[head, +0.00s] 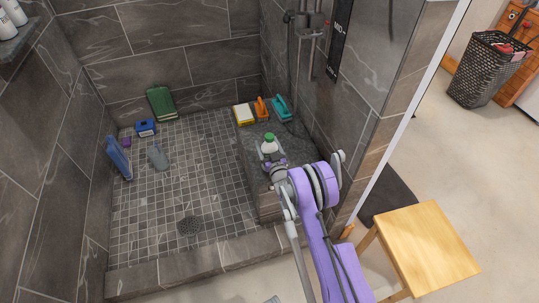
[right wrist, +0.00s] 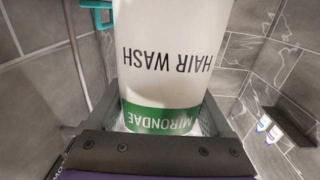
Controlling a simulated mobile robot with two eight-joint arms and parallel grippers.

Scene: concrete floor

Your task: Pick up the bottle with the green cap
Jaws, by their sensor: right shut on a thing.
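The bottle with the green cap (head: 269,143) is white and stands out at my right gripper, above the stone bench in the shower. In the right wrist view the white bottle (right wrist: 165,50) fills the middle, upside down in the picture, with "HAIR WASH" lettering and a green band. My right gripper (head: 271,157) is shut on the bottle, with its fingers on either side of it. The cap is out of the right wrist view. I cannot tell whether the bottle touches the bench. My left gripper is not in view.
A yellow-and-white sponge (head: 244,114), an orange brush (head: 262,108) and a teal brush (head: 281,108) lie at the bench's back. Several items, including a blue bottle (head: 119,158) and green container (head: 161,102), stand on the tiled floor. A wooden stool (head: 425,250) is at right.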

